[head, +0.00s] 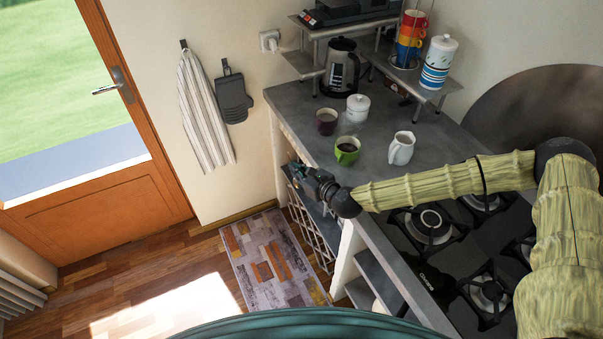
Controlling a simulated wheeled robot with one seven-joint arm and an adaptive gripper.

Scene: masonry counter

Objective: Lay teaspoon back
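My gripper (300,175) is at the counter's front edge, left of and a little below the green cup. Its fingers are small and dark here, and I cannot tell whether they are open or shut or hold anything. I cannot make out a teaspoon anywhere in the head view. The green cup (347,151) with dark liquid in it stands on the grey counter (300,104). A dark purple mug (326,121), a white lidded pot (358,107) and a white jug (401,148) stand around it.
A rack of stacked coloured cups (411,38) and a striped canister (438,62) are on the right shelf. The gas hob (430,227) lies under my arm. The counter's left front is clear.

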